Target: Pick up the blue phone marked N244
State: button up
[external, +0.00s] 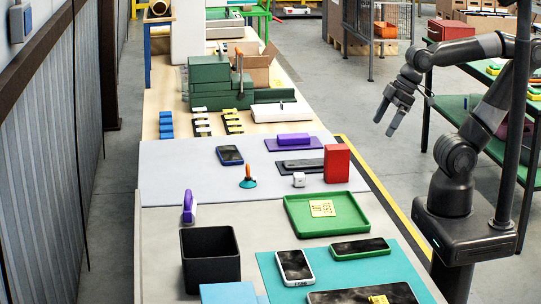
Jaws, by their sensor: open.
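A dark phone with a blue rim (230,155) lies flat on the grey mat (180,170) in the external view. Any marking on it is too small to read. Other phones lie nearer the camera: a white-rimmed one (294,266) and a green-rimmed one (360,248), both on a teal mat (405,262). A dark flat device (302,165) lies right of the blue-rimmed phone, left of a red box. My gripper (388,118) is open and empty, with its fingers pointing down. It is raised to the right of the table, well away from the blue-rimmed phone.
A red box (337,163), white cube (299,179), teal-and-orange item (248,178) and purple block (293,140) stand around the phone. A green tray (290,208) and black bin (210,258) are nearer. Green boxes (209,70) stack behind. The grey mat's left part is clear.

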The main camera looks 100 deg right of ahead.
jog(key=w+d+r+m, duration=0.2)
jog(key=w+d, duration=0.1)
jog(key=w, duration=0.3)
jog(key=w+d+r+m, duration=0.1)
jog(key=w+d+m, duration=0.15)
jog(key=w, duration=0.25)
jog(key=m+g+h, duration=0.4)
jog(key=m+h, duration=0.2)
jog(key=m, duration=0.5)
send_over(230, 153)
jog(key=a, duration=0.4)
jog(key=f, duration=1.9)
jog(key=shift+d+f, duration=0.15)
jog(key=shift+d, duration=0.1)
jog(key=x, duration=0.5)
jog(key=shift+s+a+f, duration=0.1)
jog(key=shift+s+a, duration=0.05)
jog(key=shift+s, duration=0.2)
jog(key=shift+c, duration=0.2)
